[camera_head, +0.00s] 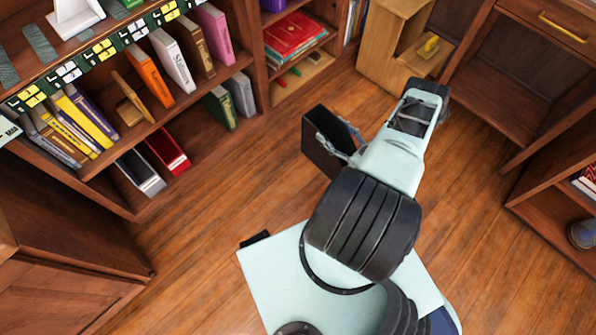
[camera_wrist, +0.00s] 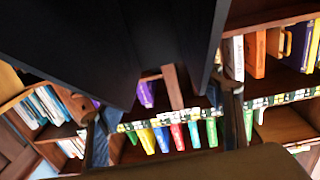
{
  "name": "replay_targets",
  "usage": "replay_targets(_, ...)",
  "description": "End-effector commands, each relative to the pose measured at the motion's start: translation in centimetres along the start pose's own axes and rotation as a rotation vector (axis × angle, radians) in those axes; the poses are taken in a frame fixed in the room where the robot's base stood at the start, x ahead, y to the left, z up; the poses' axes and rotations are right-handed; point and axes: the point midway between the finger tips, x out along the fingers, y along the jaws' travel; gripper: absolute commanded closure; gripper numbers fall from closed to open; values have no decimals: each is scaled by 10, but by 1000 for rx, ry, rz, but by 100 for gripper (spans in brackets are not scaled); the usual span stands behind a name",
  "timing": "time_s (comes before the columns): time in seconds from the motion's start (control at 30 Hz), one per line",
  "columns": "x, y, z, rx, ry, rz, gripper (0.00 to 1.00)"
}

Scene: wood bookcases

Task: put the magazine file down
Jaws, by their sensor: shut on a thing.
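The magazine file (camera_head: 322,146) is black and box-like. My gripper (camera_head: 347,138) is shut on it, with the file tilted above the wooden floor in the head view. In the wrist view the black file (camera_wrist: 95,45) fills the upper left and middle, close to the camera, and hides much of the scene behind. My gripper's fingers show at either side in the wrist view (camera_wrist: 165,125). The bookcase (camera_head: 205,85) stands to the left of the file, apart from it.
A red file (camera_head: 167,150) and a grey-white file (camera_head: 140,172) stand on the bookcase's bottom shelf. Green and grey books (camera_head: 220,108) stand farther right there, with bare shelf between. A wooden cabinet (camera_head: 70,270) is at lower left. Open floor (camera_head: 200,220) lies between.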

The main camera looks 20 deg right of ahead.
Motion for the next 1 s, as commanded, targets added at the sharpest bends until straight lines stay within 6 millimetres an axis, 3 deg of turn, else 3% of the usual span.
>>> replay_targets(0.03, -8, -7, 15, 0, 1, -15, 95)
replay_targets(0.1, -15, -14, 24, 0, 2, -33, 95)
replay_targets(0.33, -20, -26, 39, -1, 3, -60, 95)
replay_targets(0.47, -3, -29, 47, -2, 3, -61, 95)
replay_targets(0.83, 68, -39, 79, -2, 4, -60, 95)
replay_targets(1.0, 89, -42, 109, -3, 3, -59, 95)
